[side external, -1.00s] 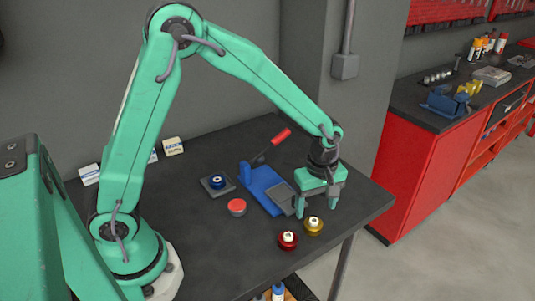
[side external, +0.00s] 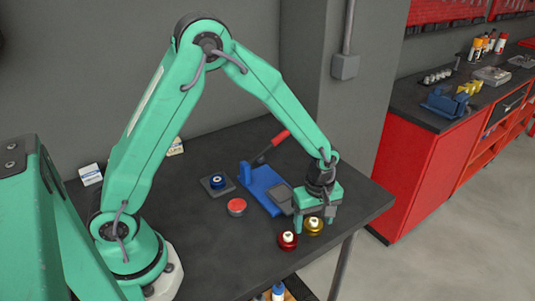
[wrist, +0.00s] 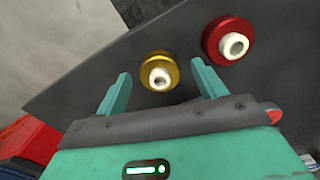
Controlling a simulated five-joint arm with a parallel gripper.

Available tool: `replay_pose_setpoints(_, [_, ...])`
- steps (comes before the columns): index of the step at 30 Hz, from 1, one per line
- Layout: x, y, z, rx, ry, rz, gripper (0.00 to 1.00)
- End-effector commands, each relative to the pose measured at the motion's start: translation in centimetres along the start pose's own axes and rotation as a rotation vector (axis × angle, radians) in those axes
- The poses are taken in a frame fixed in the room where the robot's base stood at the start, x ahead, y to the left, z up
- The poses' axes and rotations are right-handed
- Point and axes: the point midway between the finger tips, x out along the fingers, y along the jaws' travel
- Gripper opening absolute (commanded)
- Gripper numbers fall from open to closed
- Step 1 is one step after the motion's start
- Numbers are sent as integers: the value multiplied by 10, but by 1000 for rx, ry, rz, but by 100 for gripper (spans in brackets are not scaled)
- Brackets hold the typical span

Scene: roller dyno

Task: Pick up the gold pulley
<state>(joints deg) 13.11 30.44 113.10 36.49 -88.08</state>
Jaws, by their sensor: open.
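The gold pulley (side external: 314,226) stands on the dark table near its front edge, with a pale hub on top. My gripper (side external: 315,226) is open and sits low, just above and around it in the side view. In the wrist view the gold pulley (wrist: 158,71) lies ahead of and between the two open fingers (wrist: 160,88), closer to the right finger's side of the gap than touching, with nothing held. The red pulley (side external: 287,240) stands beside the gold one, and shows in the wrist view (wrist: 229,39) beyond the right finger.
A blue press with a red handle (side external: 262,185) stands behind my gripper. A red button (side external: 236,207) and a blue pulley on a dark plate (side external: 217,182) lie to the left. The table's front edge is close to the pulleys.

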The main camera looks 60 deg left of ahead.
Motion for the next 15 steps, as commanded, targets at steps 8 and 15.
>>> replay_pose_setpoints(8, [0, 0, 0, 0, 0, 0, 70])
replay_pose_setpoints(15, [0, 0, 0, 0, 0, 1, 52])
